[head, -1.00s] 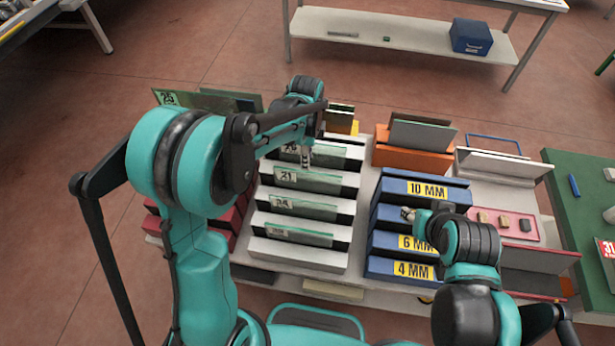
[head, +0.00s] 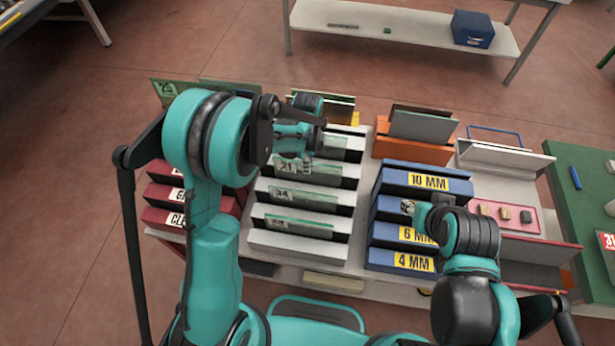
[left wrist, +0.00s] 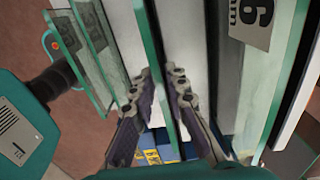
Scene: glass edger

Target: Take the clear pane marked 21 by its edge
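The clear pane marked 21 (head: 325,172) stands in a white slotted rack, in a row of similar panes; its label shows at its left end. My left gripper (head: 306,164) is over its upper edge, just right of the label. In the left wrist view, my left gripper (left wrist: 160,92) is open, one finger on each side of a green-edged pane (left wrist: 153,45). I cannot read a label on that pane there. My right gripper (head: 409,207) is by the blue rack; its fingers are too small to tell open from shut.
Blue rack steps with thickness labels (head: 428,182) are at the right. Red labelled blocks (head: 165,194) are at the left. A green table (head: 585,215) is at the far right.

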